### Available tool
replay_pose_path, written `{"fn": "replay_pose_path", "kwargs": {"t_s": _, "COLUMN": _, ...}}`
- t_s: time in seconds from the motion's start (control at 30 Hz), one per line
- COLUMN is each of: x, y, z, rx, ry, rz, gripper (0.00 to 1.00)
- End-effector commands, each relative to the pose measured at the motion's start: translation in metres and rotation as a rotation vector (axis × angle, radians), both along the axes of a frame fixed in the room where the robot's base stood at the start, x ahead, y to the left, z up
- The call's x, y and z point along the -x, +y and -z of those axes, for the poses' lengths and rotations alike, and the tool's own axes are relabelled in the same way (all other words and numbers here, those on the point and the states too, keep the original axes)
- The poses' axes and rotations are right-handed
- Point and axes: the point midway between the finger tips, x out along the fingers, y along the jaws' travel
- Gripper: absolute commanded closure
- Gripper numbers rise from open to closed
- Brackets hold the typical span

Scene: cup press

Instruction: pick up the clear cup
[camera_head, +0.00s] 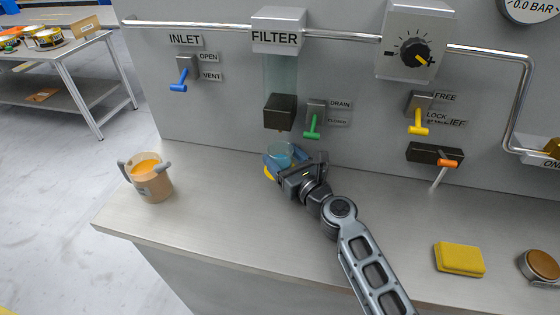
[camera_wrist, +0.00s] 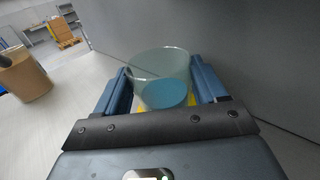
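The clear cup (camera_head: 281,151) stands on the counter below the dark block under the filter, near the back panel. It looks upright, with blue at its bottom. In the wrist view the cup (camera_wrist: 160,72) is between the two blue fingers of my gripper (camera_wrist: 160,84), its rim facing me. One finger is on each side, very close to the wall. I cannot tell whether they touch it. In the head view my gripper (camera_head: 284,163) is low at the counter, around the cup, and its body hides the cup's lower front.
A tan pot with orange contents (camera_head: 150,180) stands on the counter at left. A yellow sponge (camera_head: 459,259) and a round brown-topped object (camera_head: 540,267) lie at right. The green drain lever (camera_head: 312,125) and dark filter block (camera_head: 280,111) are close above my gripper. The middle counter is clear.

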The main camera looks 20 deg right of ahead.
Motion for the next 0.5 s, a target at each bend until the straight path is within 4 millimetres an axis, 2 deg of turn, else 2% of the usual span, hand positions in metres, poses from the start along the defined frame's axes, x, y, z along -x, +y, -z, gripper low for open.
{"fn": "replay_pose_path", "kwargs": {"t_s": 0.03, "x": 0.0001, "y": 0.0000, "z": 0.0001, "rx": 0.000, "ry": 0.000, "rz": 0.000, "gripper": 0.45}}
{"fn": "replay_pose_path", "kwargs": {"t_s": 0.27, "x": 0.0001, "y": -0.0001, "z": -0.0003, "rx": 0.000, "ry": 0.000, "rz": 0.000, "gripper": 0.67}}
{"fn": "replay_pose_path", "kwargs": {"t_s": 0.5, "x": 0.0001, "y": -0.0001, "z": -0.0019, "rx": 0.000, "ry": -0.001, "rz": 0.000, "gripper": 0.68}}
